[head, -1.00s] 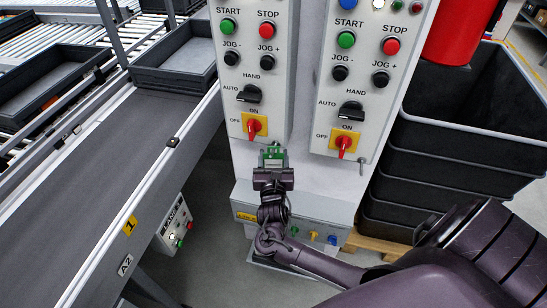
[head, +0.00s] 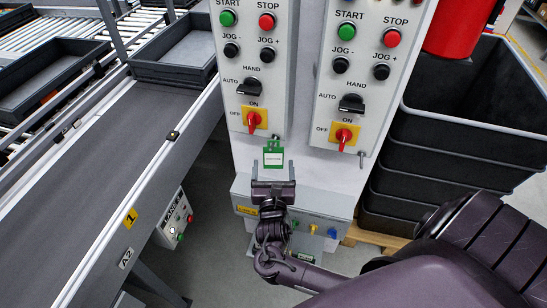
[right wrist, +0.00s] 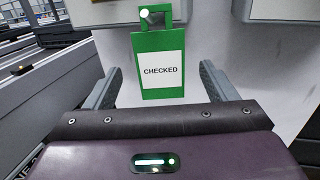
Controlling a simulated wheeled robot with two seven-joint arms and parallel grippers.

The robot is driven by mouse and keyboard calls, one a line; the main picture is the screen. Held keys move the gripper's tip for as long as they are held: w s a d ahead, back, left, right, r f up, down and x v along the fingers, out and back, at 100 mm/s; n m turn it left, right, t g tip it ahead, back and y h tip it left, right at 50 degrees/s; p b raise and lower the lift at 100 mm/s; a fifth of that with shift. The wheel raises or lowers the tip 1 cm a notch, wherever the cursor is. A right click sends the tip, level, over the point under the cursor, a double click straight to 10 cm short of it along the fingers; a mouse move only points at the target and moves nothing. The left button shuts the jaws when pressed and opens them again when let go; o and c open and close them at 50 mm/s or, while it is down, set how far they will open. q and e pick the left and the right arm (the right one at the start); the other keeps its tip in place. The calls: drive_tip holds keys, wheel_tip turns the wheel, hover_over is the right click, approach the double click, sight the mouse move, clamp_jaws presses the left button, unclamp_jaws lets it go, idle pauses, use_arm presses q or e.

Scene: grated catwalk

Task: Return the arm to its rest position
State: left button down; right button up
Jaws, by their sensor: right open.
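A green tag (head: 274,153) with a white label hangs below the left control panel (head: 265,70), near its lower right corner. In the right wrist view the tag (right wrist: 163,68) reads CHECKED and has a bright round spot at its top. My right gripper (head: 273,167) is open and empty, just below and in front of the tag. In the right wrist view its two fingers (right wrist: 158,78) stand wide apart on either side of the tag, with a gap to it. My left gripper is not in view.
A second control panel (head: 366,75) is on the right. A conveyor (head: 100,170) with a grey tray (head: 180,58) runs along the left. Stacked black crates (head: 440,165) stand at the right. A grey box (head: 325,222) with coloured knobs sits low behind my right arm.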

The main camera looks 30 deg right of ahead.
drive_tip(key=shift+s+a, duration=0.4)
drive_tip(key=shift+s, duration=0.1)
drive_tip(key=s+a+f+m+g+y, duration=0.1)
drive_tip(key=s+f+m+g+y, duration=0.35)
drive_tip(key=f, duration=1.05)
drive_tip(key=s+f+m+g+y, duration=0.2)
drive_tip(key=s+f+m, duration=0.55)
drive_tip(key=f, duration=0.75)
drive_tip(key=s+a+f+m+g+y, duration=0.1)
drive_tip(key=s+a+f+m+g, duration=0.1)
drive_tip(key=s+f+m, duration=0.3)
drive_tip(key=s+a+f+m+g+y, duration=0.1)
drive_tip(key=s+f+m, duration=0.4)
drive_tip(key=s, duration=0.7)
drive_tip(key=s+a+f+m+g+y, duration=0.1)
drive_tip(key=s+a+f+m+g, duration=0.2)
drive_tip(key=s, duration=0.6)
wheel_tip(320, 180, down, 2)
drive_tip(key=shift+s+f+m+g+y, duration=0.1)
drive_tip(key=shift+s+m+g+y, duration=0.25)
drive_tip(key=shift+m+g, duration=0.55)
drive_tip(key=shift+w, duration=0.1)
